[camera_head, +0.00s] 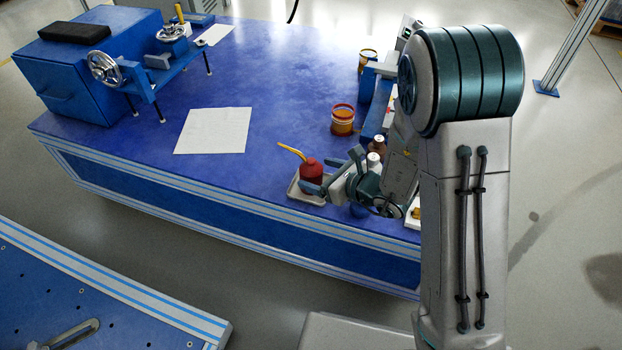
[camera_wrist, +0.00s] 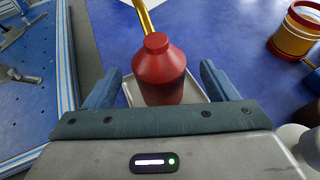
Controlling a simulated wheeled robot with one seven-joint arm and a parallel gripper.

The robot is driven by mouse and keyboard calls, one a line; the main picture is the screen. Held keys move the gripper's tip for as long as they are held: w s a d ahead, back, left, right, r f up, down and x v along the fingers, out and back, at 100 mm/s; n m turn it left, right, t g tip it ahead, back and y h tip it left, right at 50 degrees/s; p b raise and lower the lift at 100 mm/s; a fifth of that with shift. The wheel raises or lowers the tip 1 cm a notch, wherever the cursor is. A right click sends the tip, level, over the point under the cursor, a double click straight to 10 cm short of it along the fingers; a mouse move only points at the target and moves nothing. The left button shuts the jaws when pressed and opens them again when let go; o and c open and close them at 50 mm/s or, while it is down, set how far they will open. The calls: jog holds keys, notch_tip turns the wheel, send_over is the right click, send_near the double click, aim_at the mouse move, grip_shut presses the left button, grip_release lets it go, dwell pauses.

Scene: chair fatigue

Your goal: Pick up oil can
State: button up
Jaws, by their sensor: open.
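The oil can is a red can (camera_head: 311,171) with a yellow spout, standing upright in a small pale tray (camera_head: 296,190) near the front edge of the blue table. In the wrist view the red can (camera_wrist: 160,70) is in the middle, with its spout pointing up and left. My gripper (camera_head: 322,175) is open at the can. In the wrist view one blue finger of my gripper (camera_wrist: 160,88) is on each side of the can, with gaps visible. The can's lower part is hidden by my gripper's body.
An orange and white tin (camera_head: 342,120) stands behind the can. Brown bottles (camera_head: 377,147) with white caps are close to the right of my gripper. A white sheet (camera_head: 213,130) lies to the left. A blue machine with handwheels (camera_head: 105,68) is at the far left.

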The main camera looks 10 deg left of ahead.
jog(key=x, duration=0.3)
jog(key=shift+a+f+b, duration=0.2)
jog(key=shift+a+b, duration=0.05)
jog(key=shift+b, duration=0.1)
jog(key=shift+c, duration=0.2)
jog(key=shift+r, duration=0.1)
jog(key=c, duration=1.3)
jog(key=shift+r, duration=0.1)
